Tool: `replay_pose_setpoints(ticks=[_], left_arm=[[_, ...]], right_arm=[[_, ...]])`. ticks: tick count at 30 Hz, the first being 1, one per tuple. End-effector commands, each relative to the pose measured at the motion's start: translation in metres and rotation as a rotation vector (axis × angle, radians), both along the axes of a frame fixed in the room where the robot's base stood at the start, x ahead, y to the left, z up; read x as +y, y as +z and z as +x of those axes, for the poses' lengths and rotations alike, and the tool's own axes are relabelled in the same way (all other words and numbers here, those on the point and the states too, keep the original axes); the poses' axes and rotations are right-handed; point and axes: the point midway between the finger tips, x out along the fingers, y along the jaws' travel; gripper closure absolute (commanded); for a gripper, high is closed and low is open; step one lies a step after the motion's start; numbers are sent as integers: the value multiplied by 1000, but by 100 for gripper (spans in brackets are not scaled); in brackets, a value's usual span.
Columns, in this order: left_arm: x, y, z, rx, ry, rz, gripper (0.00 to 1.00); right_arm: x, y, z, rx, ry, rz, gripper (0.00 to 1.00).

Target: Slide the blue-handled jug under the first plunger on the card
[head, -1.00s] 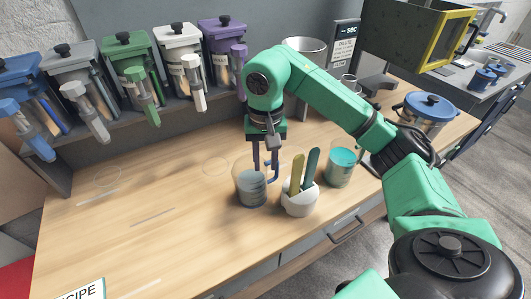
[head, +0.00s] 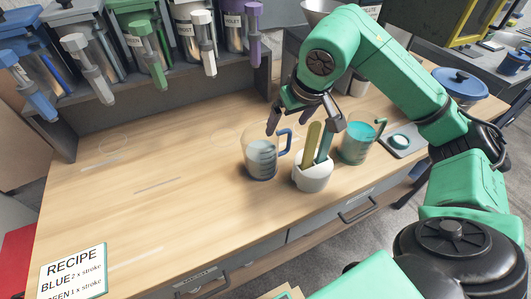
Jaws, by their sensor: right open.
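The blue-handled jug (head: 262,160) stands upright on the wooden counter, left of a white pot. It is clear, with measuring marks, and its blue handle (head: 285,141) points right. My right gripper (head: 304,127) is open just above and behind the handle, its fingers spread wide and holding nothing. The recipe card (head: 72,270) at the lower left lists BLUE 2 x stroke first; its lower line is cut off. The blue plunger (head: 40,103) hangs from the blue dispenser (head: 22,60) at the far left of the rack. My left gripper is not in view.
The white pot (head: 312,176) with upright sticks stands close right of the jug. A green-handled jug (head: 357,145) with teal liquid is beyond it. Grey, green, white and violet plungers hang along the rack (head: 130,105). The counter left of the jug is clear, with faint ring marks.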

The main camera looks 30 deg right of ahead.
Motion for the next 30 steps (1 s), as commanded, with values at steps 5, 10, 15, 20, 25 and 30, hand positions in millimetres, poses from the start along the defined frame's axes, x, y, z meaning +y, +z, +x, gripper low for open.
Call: replay_pose_setpoints(ticks=[5,10,15,20,25,30], left_arm=[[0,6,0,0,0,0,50],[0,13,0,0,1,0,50],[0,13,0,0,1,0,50],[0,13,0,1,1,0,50],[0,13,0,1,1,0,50],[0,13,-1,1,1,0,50]], right_arm=[[0,-23,5,5,-2,-1,5],[1,-52,14,3,-1,2,5],[1,-59,17,0,-2,1,5],[1,-59,17,0,-2,1,32],[1,-59,17,0,-2,1,97],[1,-58,18,-3,-2,2,100]])
